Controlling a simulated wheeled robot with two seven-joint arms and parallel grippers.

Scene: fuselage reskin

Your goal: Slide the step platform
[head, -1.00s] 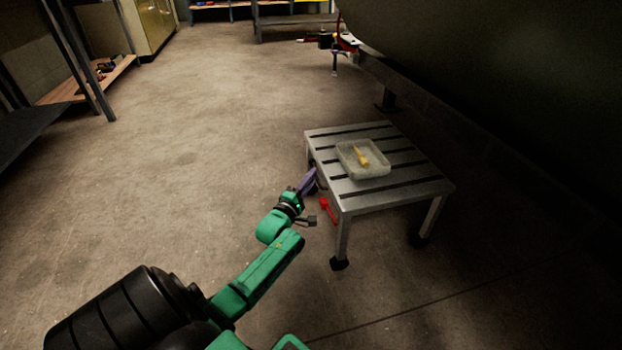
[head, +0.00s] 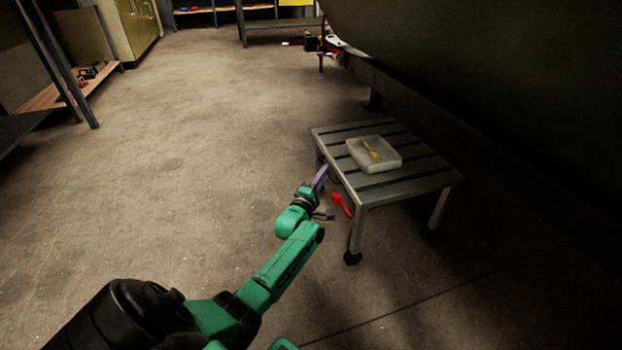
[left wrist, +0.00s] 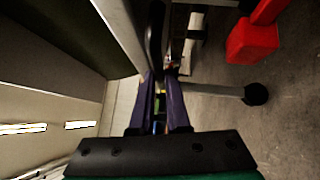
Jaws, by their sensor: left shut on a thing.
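The step platform (head: 420,181) is a grey metal table-like step with a slatted top and dark-footed legs, standing on the floor right of centre in the head view. My left gripper (head: 321,177), with purple fingers, is at the platform's left side, just below its top. In the left wrist view the fingers (left wrist: 160,88) are shut on a part of the platform at its edge. The gripped part is mostly hidden between the fingertips. My right gripper is not in view.
A pale tray (head: 389,165) with a yellow tool (head: 371,151) sits on the platform. A red object (head: 341,205) shows beside its near left leg. The dark fuselage (head: 500,80) overhangs the right. Open floor (head: 200,180) lies left; a shelf rack (head: 62,65) stands far left.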

